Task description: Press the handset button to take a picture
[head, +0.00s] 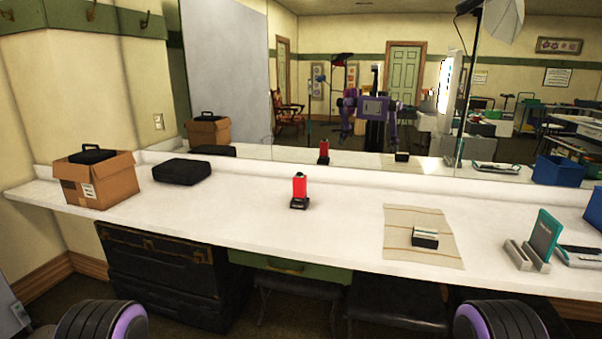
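Neither of my grippers shows directly; only rounded black and purple parts of my arms show at the bottom left and bottom right corners. My reflection in the mirror is too small to tell the gripper state.
An open cardboard box (105,186) and a black case (182,172) lie left. A striped cloth (400,250) with a small black card holder (425,241) lies right of the device. A teal panel (545,233) stands far right. A mirror (345,90) runs behind. Chairs stand below.

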